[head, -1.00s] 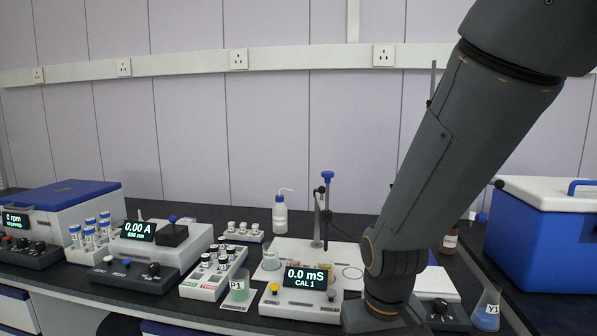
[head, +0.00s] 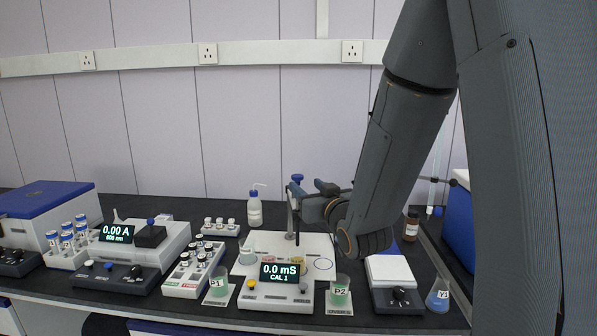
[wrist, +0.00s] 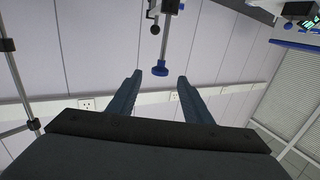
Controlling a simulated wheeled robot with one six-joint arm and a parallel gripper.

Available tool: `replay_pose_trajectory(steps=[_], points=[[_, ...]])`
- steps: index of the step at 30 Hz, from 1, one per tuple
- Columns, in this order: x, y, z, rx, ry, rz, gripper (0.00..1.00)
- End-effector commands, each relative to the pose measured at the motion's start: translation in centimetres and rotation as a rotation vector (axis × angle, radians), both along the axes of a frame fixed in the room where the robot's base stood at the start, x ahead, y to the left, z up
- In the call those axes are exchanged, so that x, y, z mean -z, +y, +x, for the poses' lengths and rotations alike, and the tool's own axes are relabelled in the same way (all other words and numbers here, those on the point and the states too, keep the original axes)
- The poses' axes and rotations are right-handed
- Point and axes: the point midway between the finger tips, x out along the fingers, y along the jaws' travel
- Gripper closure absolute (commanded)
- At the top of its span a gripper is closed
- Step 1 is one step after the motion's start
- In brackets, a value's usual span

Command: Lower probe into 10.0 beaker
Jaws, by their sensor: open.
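The probe stand's blue knob (head: 297,178) tops an upright post behind the meter. The meter (head: 279,272) reads 0.0 mS, CAL 1. My gripper (head: 309,187) is beside the top of the post, its fingers pointing left. In the wrist view my gripper (wrist: 168,75) is open and empty. The blue knob (wrist: 161,68) shows there near the left fingertip, with no clear contact. Small beakers stand on the white base plate (head: 322,247), including one with orange contents (head: 298,266). The probe tip and the 10.0 label cannot be made out.
Green beakers P1 (head: 217,284) and P2 (head: 340,290) stand left and right of the meter. A wash bottle (head: 255,211) stands behind the plate. A vial rack (head: 195,270) is at left. A flask (head: 438,296) is at front right.

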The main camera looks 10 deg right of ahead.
Motion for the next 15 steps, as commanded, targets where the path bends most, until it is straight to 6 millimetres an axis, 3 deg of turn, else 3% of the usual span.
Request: replay_pose_trajectory(steps=[5, 15], points=[[-0.6, 0.2, 1.2, -0.005, -0.022, 0.004, 0.55], [-0.7, 0.9, 5.9, -0.005, -0.022, 0.003, 0.55]])
